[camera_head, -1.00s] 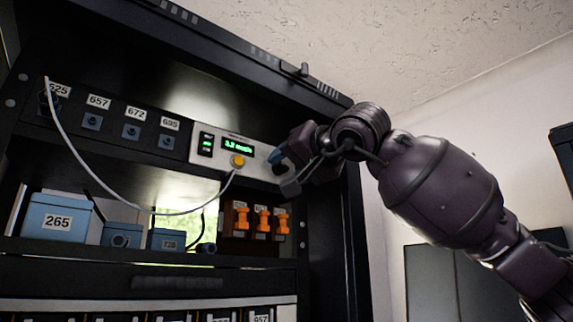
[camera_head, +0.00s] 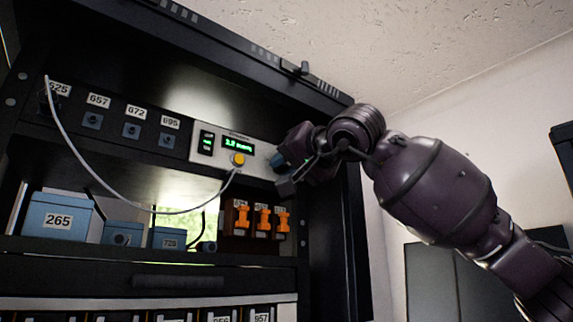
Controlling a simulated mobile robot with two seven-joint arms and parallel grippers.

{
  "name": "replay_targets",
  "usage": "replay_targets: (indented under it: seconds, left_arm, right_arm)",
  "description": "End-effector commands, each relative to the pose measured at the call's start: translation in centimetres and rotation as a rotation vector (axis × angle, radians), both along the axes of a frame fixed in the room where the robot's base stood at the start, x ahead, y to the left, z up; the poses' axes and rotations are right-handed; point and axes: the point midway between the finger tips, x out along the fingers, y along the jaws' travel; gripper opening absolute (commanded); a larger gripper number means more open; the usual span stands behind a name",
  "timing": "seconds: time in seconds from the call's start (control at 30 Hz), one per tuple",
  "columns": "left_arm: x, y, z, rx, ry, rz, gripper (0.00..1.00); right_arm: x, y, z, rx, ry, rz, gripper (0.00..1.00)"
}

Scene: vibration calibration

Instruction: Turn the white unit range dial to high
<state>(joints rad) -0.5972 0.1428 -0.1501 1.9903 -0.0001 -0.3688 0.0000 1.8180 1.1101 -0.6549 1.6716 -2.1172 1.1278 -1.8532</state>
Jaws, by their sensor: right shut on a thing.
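The white unit (camera_head: 212,157) is mounted in the dark rack, with a green lit display (camera_head: 238,145), a small indicator block (camera_head: 206,143) at its left and a yellow-orange connector (camera_head: 237,160) below the display. My right gripper (camera_head: 285,170) is at the unit's right end, its fingers shut on the range dial (camera_head: 277,160). The dial shows only as a small blue-grey part, mostly hidden by the fingers, so its setting cannot be read. My left gripper is not in view.
A white cable (camera_head: 130,208) droops from the connector to the port under label 625. Blue boxes (camera_head: 58,217) and orange-handled parts (camera_head: 264,218) stand on the shelf below. The rack's right post (camera_head: 345,230) is close to my right arm.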

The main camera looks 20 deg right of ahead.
Motion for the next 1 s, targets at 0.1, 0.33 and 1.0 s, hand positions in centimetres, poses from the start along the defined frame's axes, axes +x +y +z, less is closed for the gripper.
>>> replay_targets:
  seconds: [0.1,0.33,1.0]
  left_arm:
    - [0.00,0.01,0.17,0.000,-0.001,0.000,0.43]
    - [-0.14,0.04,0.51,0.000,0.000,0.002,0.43]
    - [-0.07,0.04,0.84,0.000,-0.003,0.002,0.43]
  right_arm:
    - [0.00,0.02,0.00,0.035,0.014,0.000,0.03]
    - [-0.06,0.07,0.10,0.177,0.065,-0.001,0.03]
    - [-0.03,0.21,0.15,0.770,0.282,0.000,0.02]
